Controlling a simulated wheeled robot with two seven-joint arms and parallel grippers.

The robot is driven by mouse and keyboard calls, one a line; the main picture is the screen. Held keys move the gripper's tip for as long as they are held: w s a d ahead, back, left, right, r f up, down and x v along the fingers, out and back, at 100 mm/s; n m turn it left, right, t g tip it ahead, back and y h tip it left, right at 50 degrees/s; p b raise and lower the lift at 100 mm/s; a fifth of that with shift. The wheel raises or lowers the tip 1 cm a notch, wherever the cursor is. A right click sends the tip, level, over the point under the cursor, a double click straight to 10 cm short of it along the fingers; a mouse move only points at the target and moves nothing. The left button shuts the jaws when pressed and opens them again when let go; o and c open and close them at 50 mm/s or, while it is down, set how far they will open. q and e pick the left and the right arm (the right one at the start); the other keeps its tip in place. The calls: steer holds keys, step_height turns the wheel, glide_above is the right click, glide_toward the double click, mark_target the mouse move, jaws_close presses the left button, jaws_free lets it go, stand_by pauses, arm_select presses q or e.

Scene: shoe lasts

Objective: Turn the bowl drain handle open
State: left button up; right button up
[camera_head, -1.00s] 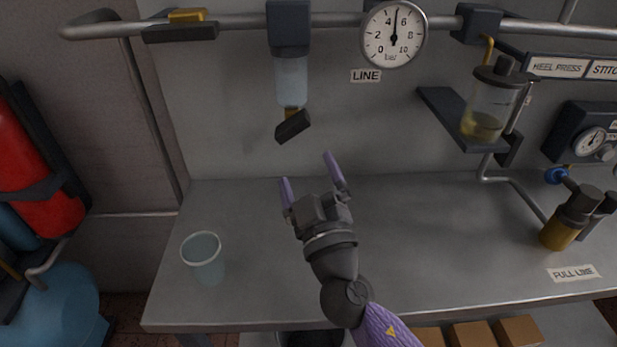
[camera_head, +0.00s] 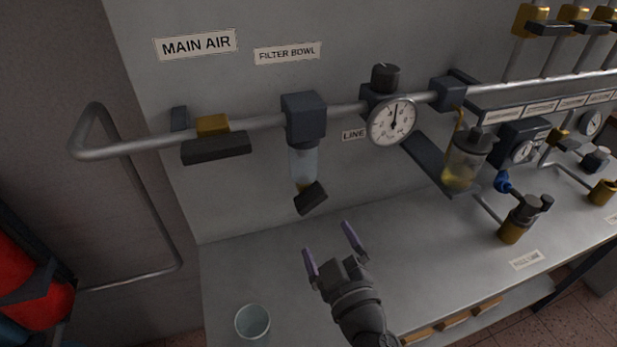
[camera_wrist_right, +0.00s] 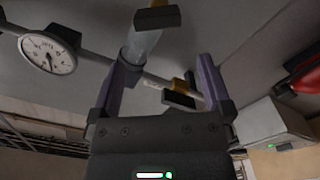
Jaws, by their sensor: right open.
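The filter bowl (camera_head: 304,166) is a clear cylinder hanging under a dark block (camera_head: 304,116) on the pipe. The drain handle (camera_head: 311,198) is a dark block at the bowl's lower end, tilted in the head view. My right gripper (camera_head: 328,240), with purple fingers, is open and empty. It is below and slightly right of the handle in the head view, apart from it. In the right wrist view the handle (camera_wrist_right: 157,18) and bowl (camera_wrist_right: 141,46) show beyond the open fingers (camera_wrist_right: 164,64). My left gripper is not in view.
A pipe runs along the wall with a dark-handled main air valve (camera_head: 216,148) and a gauge (camera_head: 391,122). An oil jar (camera_head: 464,165) stands to the right. A clear cup (camera_head: 252,322) is on the grey bench (camera_head: 235,270). The bench below the bowl is clear.

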mark_target(313, 206)
steer(key=x, duration=0.8)
steer(key=shift+w+d+f+b, duration=0.15)
steer(key=shift+f+b, duration=0.05)
steer(key=shift+b, duration=0.1)
steer(key=shift+w, duration=0.6)
steer(key=c, duration=0.9)
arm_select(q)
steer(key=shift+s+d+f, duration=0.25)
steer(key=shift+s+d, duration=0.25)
